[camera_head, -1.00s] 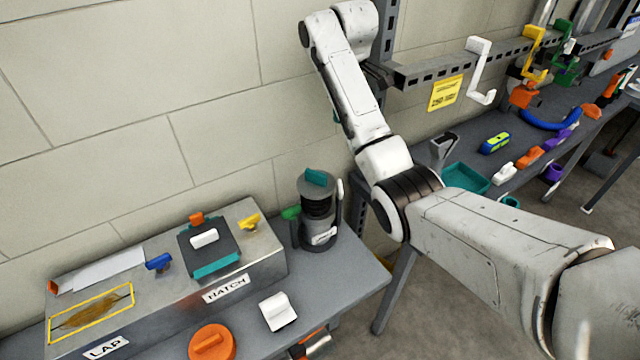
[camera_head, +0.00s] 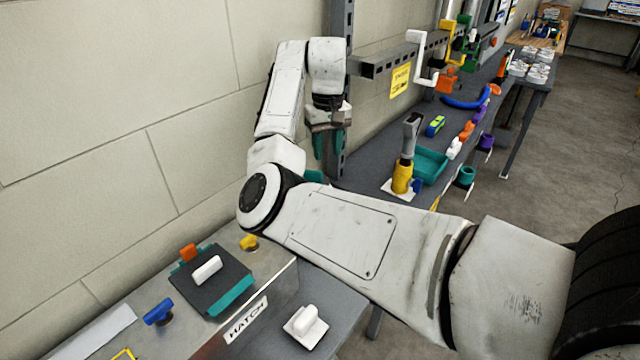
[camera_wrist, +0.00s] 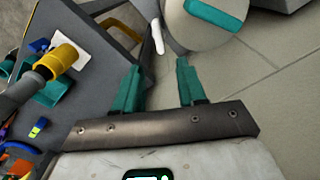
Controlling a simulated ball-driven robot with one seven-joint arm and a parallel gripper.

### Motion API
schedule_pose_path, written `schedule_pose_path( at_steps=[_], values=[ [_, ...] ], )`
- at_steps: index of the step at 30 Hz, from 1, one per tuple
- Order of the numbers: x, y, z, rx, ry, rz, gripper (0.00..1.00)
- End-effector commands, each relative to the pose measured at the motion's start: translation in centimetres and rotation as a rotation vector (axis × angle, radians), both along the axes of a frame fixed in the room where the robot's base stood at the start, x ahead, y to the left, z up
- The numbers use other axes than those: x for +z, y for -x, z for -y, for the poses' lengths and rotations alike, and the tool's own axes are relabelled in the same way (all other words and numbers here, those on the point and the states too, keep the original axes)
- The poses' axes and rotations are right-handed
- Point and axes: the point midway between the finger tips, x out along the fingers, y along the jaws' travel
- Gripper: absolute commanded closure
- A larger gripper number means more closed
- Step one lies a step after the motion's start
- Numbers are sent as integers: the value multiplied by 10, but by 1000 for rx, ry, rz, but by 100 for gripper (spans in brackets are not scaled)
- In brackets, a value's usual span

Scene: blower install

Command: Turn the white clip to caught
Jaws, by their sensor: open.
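A slim white clip (camera_wrist: 157,36) shows at the top of the wrist view, standing at the side of a round grey canister lid (camera_wrist: 190,28) with a teal handle (camera_wrist: 214,14). My gripper (camera_wrist: 158,66) is open and empty, its two teal fingers apart and pointing toward the clip. The clip lies beyond the gap between the fingertips, apart from them. In the head view my gripper (camera_head: 329,157) hangs above the canister's place. My arm hides most of the canister there; only a bit of teal handle (camera_head: 314,176) shows, and the clip is hidden.
A metal box with a dark hatch (camera_head: 232,290) and a white block (camera_head: 306,322) are on the near bench. A grey-and-yellow tool (camera_head: 402,175) and a teal tray (camera_head: 431,165) are on the far bench. A slotted rail with a white hook (camera_head: 421,62) is right of my gripper.

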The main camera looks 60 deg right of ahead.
Motion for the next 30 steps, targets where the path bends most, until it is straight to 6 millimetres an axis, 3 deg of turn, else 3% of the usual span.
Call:
schedule_pose_path(
  at_steps=[15,21,30],
  values=[
    [-84,0,0,3,-1,-1,60],
    [-97,0,0,2,1,1,60],
    [-99,0,0,2,1,1,61]
  ],
)
